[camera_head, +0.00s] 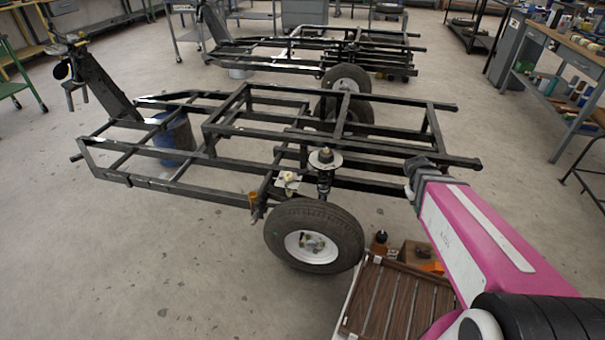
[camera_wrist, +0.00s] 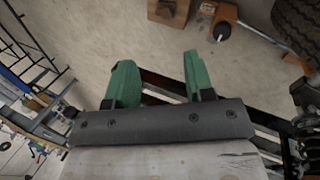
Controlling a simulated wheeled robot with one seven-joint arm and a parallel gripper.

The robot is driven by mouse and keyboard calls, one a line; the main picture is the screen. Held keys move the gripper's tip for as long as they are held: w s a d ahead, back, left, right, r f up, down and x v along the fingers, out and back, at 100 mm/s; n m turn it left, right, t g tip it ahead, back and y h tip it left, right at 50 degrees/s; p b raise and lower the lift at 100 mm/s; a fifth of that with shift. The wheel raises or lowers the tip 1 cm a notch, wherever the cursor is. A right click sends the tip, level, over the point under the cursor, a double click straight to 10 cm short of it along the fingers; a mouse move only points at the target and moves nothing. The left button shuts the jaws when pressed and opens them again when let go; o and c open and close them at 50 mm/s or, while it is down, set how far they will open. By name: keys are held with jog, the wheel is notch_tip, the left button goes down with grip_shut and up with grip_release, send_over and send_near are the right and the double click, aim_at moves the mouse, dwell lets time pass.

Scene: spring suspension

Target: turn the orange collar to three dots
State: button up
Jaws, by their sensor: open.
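A black spring strut (camera_head: 325,182) with a round pale top plate (camera_head: 325,158) stands upright on the near side of the black frame, above the wheel. Part of a dark coiled strut (camera_wrist: 305,95) also shows at the right edge of the wrist view. I cannot make out an orange collar or any dots on the strut. My gripper (camera_wrist: 158,75) has two green fingers spread apart with nothing between them. In the head view my gripper (camera_head: 411,190) is mostly hidden by my arm, to the right of the strut and apart from it.
The black frame (camera_head: 180,160) fills the middle, with a tyre (camera_head: 333,225) below the strut. A slatted wooden top (camera_head: 400,300) with small boxes and an orange item (camera_head: 432,267) lies beneath my arm. A workbench (camera_head: 560,50) stands at the right. Floor at left is clear.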

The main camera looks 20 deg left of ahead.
jog(key=w+a+f+n+t+h, duration=0.1)
jog(key=a+n+t, duration=0.1)
jog(key=a, duration=0.5)
jog(key=w+a+n+t+h, duration=0.1)
jog(key=w+a+n+h, duration=0.15)
jog(key=a, duration=0.35)
jog(key=n+t+y, duration=0.4)
jog(key=n+t, duration=0.7)
jog(key=n, duration=0.1)
send_near(298, 175)
jog(key=w, duration=0.2)
jog(key=shift+m+h, duration=0.25)
jog(key=x, duration=1)
jog(key=shift+w+d+f, duration=0.2)
jog(key=shift+w+f, duration=0.05)
jog(key=shift+w, duration=0.1)
grip_shut()
